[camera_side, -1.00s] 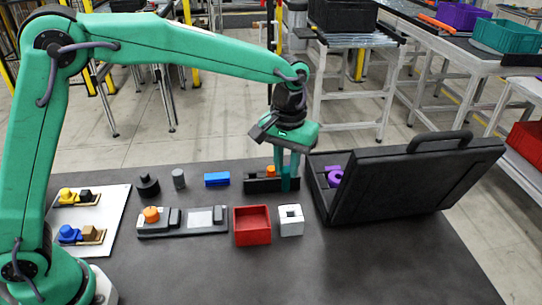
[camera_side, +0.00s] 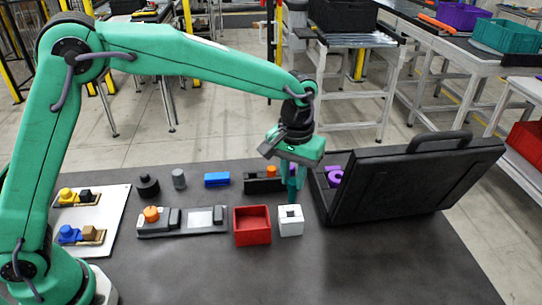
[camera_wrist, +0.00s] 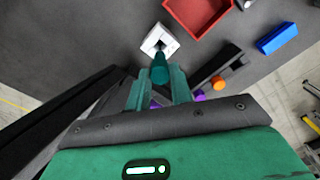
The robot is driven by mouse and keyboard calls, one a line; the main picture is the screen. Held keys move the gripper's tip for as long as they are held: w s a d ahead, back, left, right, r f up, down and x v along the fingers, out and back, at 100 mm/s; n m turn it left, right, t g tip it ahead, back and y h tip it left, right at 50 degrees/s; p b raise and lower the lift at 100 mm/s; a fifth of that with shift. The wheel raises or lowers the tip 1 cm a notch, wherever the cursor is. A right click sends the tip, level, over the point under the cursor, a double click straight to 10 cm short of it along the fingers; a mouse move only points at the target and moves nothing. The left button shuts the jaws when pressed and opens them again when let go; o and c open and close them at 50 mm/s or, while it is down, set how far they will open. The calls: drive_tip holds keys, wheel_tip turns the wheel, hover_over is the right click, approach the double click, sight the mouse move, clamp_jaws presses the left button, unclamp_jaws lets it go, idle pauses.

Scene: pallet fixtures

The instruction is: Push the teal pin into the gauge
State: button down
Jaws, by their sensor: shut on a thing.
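My gripper (camera_side: 293,178) is shut on the teal pin (camera_wrist: 160,72) and holds it upright with its lower end pointing down. The gauge (camera_side: 291,224) is a small white block with a dark square hole in its top, standing on the dark table. In the side view the pin's lower end shows just above or behind the gauge's top; I cannot tell if it touches. In the wrist view the gauge (camera_wrist: 152,37) lies just beyond the pin's tip, which overlaps the hole area and partly hides it.
A red open bin (camera_side: 252,226) stands close left of the gauge. A black holder (camera_side: 262,186) with an orange pin (camera_side: 271,171) is behind. An open black case (camera_side: 400,185) with purple parts stands right. A blue block (camera_side: 217,179) lies back left. The front table is clear.

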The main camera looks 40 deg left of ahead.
sight(292, 201)
drive_tip(key=shift+f, duration=1.55)
drive_tip(key=shift+f, duration=1.2)
idle(0.8)
drive_tip(key=c, duration=0.8)
unclamp_jaws()
drive_tip(key=shift+o, duration=0.2)
drive_tip(key=shift+r, duration=0.1)
drive_tip(key=shift+r, duration=4.4)
drive_tip(key=shift+c, duration=0.5)
clamp_jaws()
